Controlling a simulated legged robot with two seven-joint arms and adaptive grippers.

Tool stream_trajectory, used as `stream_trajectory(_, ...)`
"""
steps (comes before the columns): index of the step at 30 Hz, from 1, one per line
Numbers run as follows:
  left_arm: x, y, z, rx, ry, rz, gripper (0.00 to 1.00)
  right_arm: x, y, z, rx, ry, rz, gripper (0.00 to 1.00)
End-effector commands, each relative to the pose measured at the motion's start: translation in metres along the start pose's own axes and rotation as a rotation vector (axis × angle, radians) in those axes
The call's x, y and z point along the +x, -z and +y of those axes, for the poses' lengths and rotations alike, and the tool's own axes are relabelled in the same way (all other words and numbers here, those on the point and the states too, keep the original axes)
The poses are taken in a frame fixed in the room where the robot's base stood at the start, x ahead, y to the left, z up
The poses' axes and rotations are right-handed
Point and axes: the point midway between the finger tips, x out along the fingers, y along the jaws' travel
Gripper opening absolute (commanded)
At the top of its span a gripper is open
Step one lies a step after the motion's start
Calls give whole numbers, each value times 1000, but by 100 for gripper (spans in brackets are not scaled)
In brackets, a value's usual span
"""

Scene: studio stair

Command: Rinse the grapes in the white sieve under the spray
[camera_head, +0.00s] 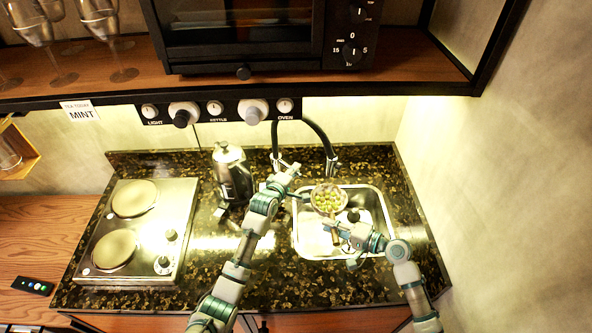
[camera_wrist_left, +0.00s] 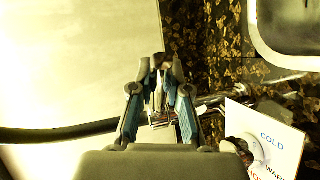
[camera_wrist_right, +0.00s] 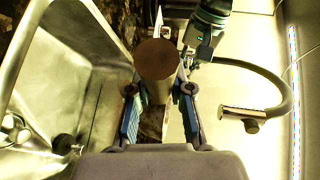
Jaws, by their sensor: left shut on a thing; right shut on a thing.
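The white sieve (camera_head: 316,204) holds green grapes (camera_head: 328,200) over the back of the sink. My right gripper (camera_head: 333,227) is shut on its brown handle, whose round end (camera_wrist_right: 157,59) shows in the right wrist view. The spray head (camera_head: 333,166) on the black hose hangs just behind the sieve in the head view; it also shows in the right wrist view (camera_wrist_right: 240,114). I cannot make out any water. My left gripper (camera_head: 292,170) is at the tap, left of the spray, shut on a small dark-tipped part (camera_wrist_left: 161,61), perhaps the tap lever.
The sink (camera_head: 297,240) is set in a dark speckled counter. A COLD/WARM card (camera_wrist_left: 268,142) is by the tap. A shelf with an oven hangs above.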

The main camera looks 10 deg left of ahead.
Motion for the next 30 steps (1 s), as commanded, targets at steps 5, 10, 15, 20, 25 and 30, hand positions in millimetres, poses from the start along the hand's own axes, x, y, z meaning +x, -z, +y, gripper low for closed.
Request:
stream_trajectory(5,-7,3,-6,21,2,-77,0,0,0,-1,-2,2,1,0)
stream_trajectory(10,-9,3,-6,26,-1,-106,0,0,0,-1,-2,2,1,0)
stream_trajectory(15,-9,3,-7,25,0,-106,0,0,0,-1,-1,2,1,0)
stream_trajectory(20,-9,3,-7,25,1,-106,36,0,0,-1,-2,2,1,0)
stream_trajectory(25,-9,3,-5,26,-3,-105,42,0,0,-1,-2,2,1,0)
stream_trajectory(30,-10,3,-4,26,-5,-105,42,0,0,-1,-2,2,1,0)
